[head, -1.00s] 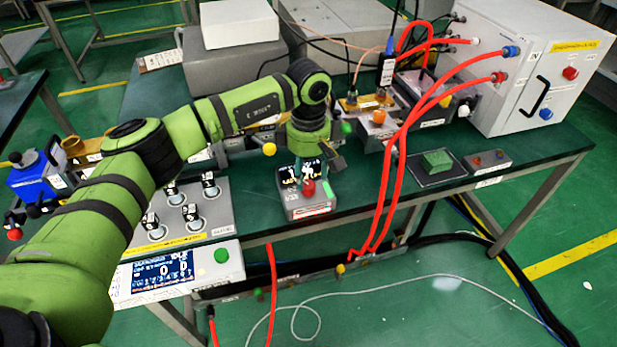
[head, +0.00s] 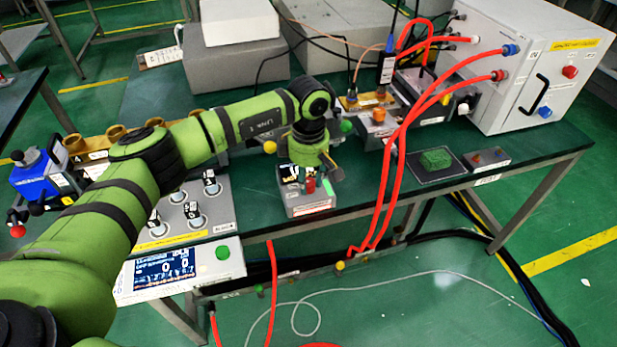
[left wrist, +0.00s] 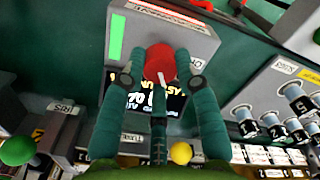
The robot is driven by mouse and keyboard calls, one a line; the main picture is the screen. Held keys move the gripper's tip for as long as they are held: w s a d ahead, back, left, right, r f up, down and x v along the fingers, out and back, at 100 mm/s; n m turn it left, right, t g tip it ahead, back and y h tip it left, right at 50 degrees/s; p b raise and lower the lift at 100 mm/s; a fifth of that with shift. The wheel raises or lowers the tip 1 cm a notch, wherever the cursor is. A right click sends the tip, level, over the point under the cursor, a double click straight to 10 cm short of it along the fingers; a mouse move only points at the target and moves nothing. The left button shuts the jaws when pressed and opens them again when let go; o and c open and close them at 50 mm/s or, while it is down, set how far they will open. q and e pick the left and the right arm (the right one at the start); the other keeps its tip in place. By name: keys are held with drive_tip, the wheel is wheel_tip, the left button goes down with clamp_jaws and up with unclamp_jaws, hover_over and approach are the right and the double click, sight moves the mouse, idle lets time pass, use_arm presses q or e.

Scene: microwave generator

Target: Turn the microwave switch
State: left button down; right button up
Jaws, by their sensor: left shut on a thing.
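The switch is a red knob (head: 310,186) on a small grey box (head: 312,208) with a dark display and a green strip, near the front edge of the table. In the left wrist view the red knob (left wrist: 159,62) has a white mark, and the display behind it is partly covered by the fingers. My left gripper (head: 304,176) points down over the box. In the left wrist view its dark green fingers are shut on the red knob, one on each side. My right gripper is in neither view.
A panel with several black-topped knobs (head: 215,212) and a screen unit (head: 168,270) stand left of the box. Red hoses (head: 382,200) hang down to its right from a white cabinet (head: 530,75). A green block (head: 435,160) lies on a dark plate at right.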

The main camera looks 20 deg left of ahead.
use_arm(q)
drive_tip(key=shift+n, duration=0.3)
drive_tip(key=shift+f+n+b, duration=0.15)
drive_tip(key=shift+n+b, duration=0.55)
drive_tip(key=shift+n, duration=0.2)
drive_tip(key=n+b, duration=0.1)
drive_tip(key=n, duration=0.2)
drive_tip(key=shift+n, duration=0.4)
drive_tip(key=n+b, duration=0.2)
drive_tip(key=n, duration=0.3)
drive_tip(key=shift+n, duration=0.3)
drive_tip(key=c, duration=0.9)
unclamp_jaws()
